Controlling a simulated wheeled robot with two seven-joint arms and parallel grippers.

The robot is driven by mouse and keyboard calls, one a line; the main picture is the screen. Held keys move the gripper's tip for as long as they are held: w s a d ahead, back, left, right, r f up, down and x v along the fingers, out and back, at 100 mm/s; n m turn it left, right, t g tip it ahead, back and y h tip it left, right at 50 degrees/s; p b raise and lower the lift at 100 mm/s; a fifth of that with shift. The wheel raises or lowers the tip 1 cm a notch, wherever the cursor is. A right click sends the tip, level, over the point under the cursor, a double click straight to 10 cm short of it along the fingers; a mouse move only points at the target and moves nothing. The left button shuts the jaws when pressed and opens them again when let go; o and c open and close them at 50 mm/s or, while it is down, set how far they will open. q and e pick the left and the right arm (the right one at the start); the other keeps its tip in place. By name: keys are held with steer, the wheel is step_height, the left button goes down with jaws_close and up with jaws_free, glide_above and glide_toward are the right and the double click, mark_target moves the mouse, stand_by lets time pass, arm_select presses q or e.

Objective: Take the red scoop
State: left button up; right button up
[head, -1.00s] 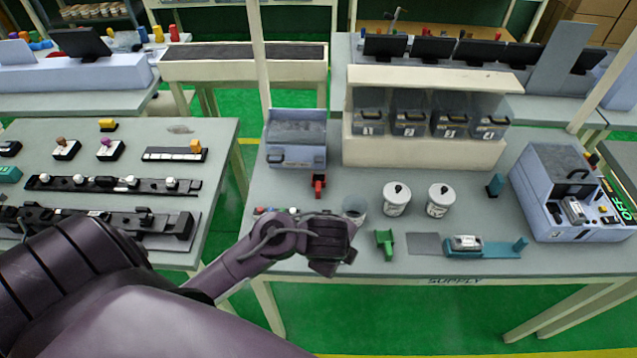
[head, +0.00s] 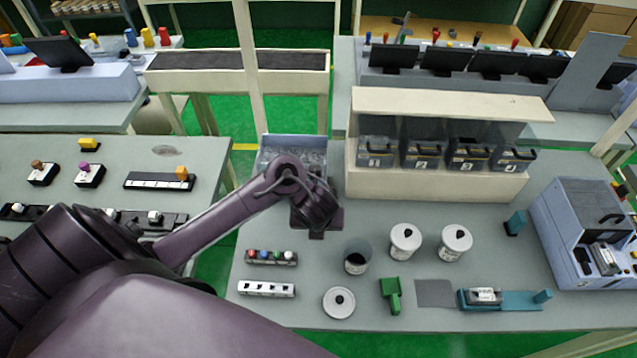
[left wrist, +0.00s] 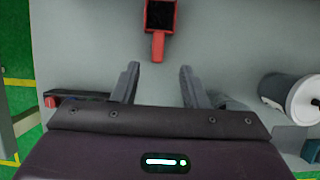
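The red scoop shows at the top of the left wrist view (left wrist: 158,44), its handle pointing toward my gripper and its square bowl partly cut off by the picture's edge. My left gripper (left wrist: 159,68) is open and empty. Its two fingers are spread on either side of the line of the handle, just short of the handle's end. In the head view my left gripper (head: 317,226) is over the supply table in front of the blue-grey bin, and it hides the scoop there. My right gripper is not in view.
A green scoop (head: 390,294), an open clear cup (head: 356,259), two lidded white canisters (head: 405,242) (head: 455,243) and a loose round lid (head: 339,302) stand right of and nearer than the gripper. The blue-grey bin (head: 281,142) and drawer shelf (head: 440,184) are behind.

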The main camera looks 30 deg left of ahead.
arm_select(q)
steer(key=f+b, duration=0.3)
steer(key=shift+w+a+f, duration=0.1)
steer(key=shift+a+f, duration=0.1)
steer(key=shift+f, duration=0.1)
steer(key=x, duration=0.1)
steer(key=b+x, duration=0.1)
steer(key=shift+w+a+f, duration=0.25)
steer(key=shift+a, duration=0.05)
steer(key=shift+w+f, duration=0.25)
steer(key=shift+f, duration=0.05)
steer(key=shift+c, duration=0.8)
steer(key=c, duration=0.7)
jaws_close()
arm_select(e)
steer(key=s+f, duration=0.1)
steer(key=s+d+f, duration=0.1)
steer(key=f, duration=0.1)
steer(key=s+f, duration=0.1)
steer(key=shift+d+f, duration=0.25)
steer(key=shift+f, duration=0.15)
